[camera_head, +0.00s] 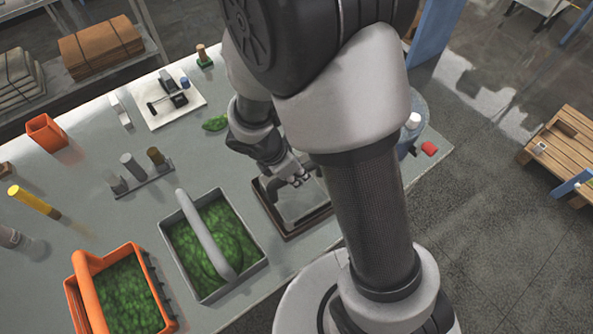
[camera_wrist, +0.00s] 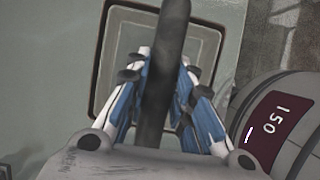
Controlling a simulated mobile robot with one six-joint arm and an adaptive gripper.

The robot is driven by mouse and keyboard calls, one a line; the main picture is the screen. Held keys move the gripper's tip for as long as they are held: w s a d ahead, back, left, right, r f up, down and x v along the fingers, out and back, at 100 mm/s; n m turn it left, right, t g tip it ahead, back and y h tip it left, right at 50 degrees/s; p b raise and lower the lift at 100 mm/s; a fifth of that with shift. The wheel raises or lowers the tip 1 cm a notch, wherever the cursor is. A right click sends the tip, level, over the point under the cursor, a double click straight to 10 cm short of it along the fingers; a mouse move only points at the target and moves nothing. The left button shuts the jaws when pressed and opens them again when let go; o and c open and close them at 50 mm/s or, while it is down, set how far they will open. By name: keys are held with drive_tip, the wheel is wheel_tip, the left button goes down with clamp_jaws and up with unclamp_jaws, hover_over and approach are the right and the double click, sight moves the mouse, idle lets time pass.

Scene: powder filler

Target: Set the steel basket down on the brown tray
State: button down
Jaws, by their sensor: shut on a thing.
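My gripper (camera_head: 297,180) is at the end of my lowered arm, over the brown tray (camera_head: 308,226) near the right part of the bench. In the wrist view my gripper (camera_wrist: 160,95) is shut on a dark bar, the handle of the steel basket (camera_wrist: 170,35), which runs between the blue-and-white fingers. A pale grey body (camera_head: 301,207) shows inside the tray's brown rim. The tray's rim also shows in the wrist view (camera_wrist: 103,50). My arm and fingers hide part of both, and I cannot tell whether the basket touches the tray.
A grey basket (camera_head: 165,228) of green leaves stands left of the tray, with an orange basket (camera_head: 159,290) beyond it. A small rack (camera_head: 140,180) and a white board (camera_head: 190,112) lie behind.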

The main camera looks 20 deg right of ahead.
drive_tip(key=shift+f, duration=0.35)
idle(0.4)
drive_tip(key=c, duration=1.3)
unclamp_jaws()
drive_tip(key=shift+r, duration=0.15)
drive_tip(key=v, duration=1.1)
drive_tip(key=shift+a+r, duration=0.15)
drive_tip(key=shift+r, duration=0.25)
drive_tip(key=s+d+r+m+t+y+b, duration=0.1)
drive_tip(key=s+r+m+b, duration=0.1)
drive_tip(key=s+m, duration=0.2)
drive_tip(key=s+d+r+m+t+y+b, duration=0.1)
drive_tip(key=s+d+r+m+y, duration=0.1)
drive_tip(key=s+m, duration=0.3)
drive_tip(key=s+d+r+m+t+y+b, duration=0.1)
drive_tip(key=s+r+m+b, duration=0.1)
drive_tip(key=m, duration=0.9)
drive_tip(key=shift+s+d+r+m+b, duration=0.2)
drive_tip(key=shift+s+r, duration=0.1)
drive_tip(key=shift+s, duration=0.4)
drive_tip(key=shift+s+d+r+m+b, duration=0.1)
drive_tip(key=shift+s+d+r, duration=0.15)
drive_tip(key=shift+s, duration=0.45)
